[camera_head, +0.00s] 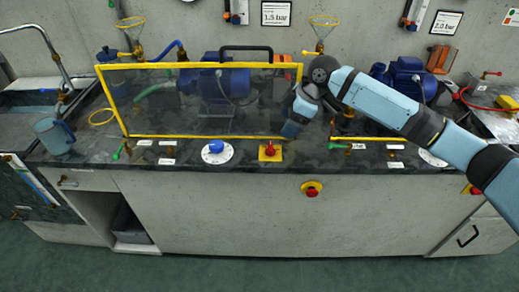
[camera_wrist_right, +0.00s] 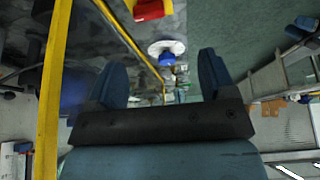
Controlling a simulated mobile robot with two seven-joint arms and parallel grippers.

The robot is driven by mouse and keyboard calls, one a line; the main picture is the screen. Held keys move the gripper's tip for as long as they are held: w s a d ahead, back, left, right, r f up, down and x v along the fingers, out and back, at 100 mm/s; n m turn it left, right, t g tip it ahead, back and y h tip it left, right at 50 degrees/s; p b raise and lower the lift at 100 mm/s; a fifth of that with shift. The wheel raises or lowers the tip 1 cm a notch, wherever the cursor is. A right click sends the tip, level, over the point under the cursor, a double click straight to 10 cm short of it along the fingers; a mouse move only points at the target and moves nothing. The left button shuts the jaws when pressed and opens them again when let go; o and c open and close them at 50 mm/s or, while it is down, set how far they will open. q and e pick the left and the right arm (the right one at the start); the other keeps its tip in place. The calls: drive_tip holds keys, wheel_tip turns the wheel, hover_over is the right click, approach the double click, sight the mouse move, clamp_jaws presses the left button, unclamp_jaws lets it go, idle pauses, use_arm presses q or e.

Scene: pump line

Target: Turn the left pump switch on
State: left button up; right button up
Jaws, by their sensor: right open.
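A red switch (camera_head: 269,151) on a yellow plate sits on the dark counter in front of the left pump. Left of it is a blue knob (camera_head: 215,147) on a white round dial. My right gripper (camera_head: 290,130) is just above and right of the red switch, apart from it, in front of the yellow-framed clear guard. In the right wrist view my right gripper (camera_wrist_right: 162,82) is open and empty. The red switch (camera_wrist_right: 150,10) is cut by that view's top edge, and the blue knob (camera_wrist_right: 166,58) lies beyond the fingers. My left gripper is not in view.
The yellow-framed guard (camera_head: 200,136) stands before the blue left pump (camera_head: 222,83). A red emergency stop (camera_head: 312,190) sits on the front panel. A blue-grey jug (camera_head: 54,136) stands at the left. Small brass valves line the counter's front.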

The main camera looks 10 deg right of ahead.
sight(271, 146)
drive_tip(key=shift+n+h, duration=0.3)
drive_tip(key=b+x, duration=0.1)
drive_tip(key=x, duration=0.2)
drive_tip(key=w+b+x, duration=0.1)
drive_tip(key=x, duration=0.7)
drive_tip(key=shift+w+d+f+b, duration=0.1)
drive_tip(key=shift+w+f+b, duration=0.1)
drive_tip(key=shift+b, duration=0.2)
drive_tip(key=shift+r, duration=0.1)
drive_tip(key=c, duration=0.9)
